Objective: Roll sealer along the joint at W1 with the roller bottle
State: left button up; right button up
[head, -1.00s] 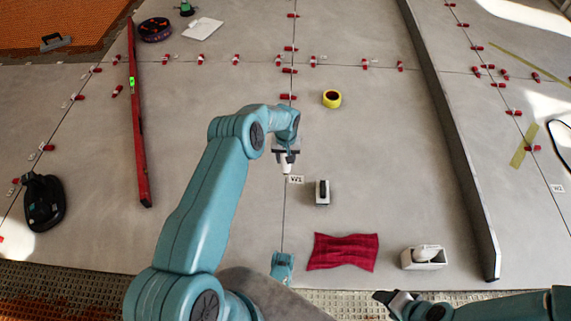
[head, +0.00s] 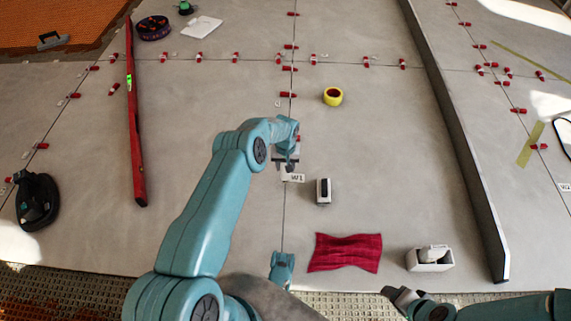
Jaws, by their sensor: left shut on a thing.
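My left gripper (head: 285,163) is over the joint (head: 284,215), just above the W1 label (head: 293,177) in the picture. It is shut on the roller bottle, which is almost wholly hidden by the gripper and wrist. I cannot tell whether its roller touches the floor. The joint is a thin dark line between large grey tiles, running up the picture through W1. My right gripper (head: 395,294) is low at the right, away from the joint; its jaws are too small and dark to read.
A white block with a black top (head: 323,191) lies right of the joint, below W1. A red cloth (head: 345,252), a white holder (head: 430,262) and yellow tape (head: 333,96) lie further right. A red level (head: 135,140) lies left. Red clips (head: 288,95) stand along the upper joints.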

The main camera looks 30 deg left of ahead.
pick_arm(q)
jog(key=shift+f, duration=0.55)
dwell(0.8)
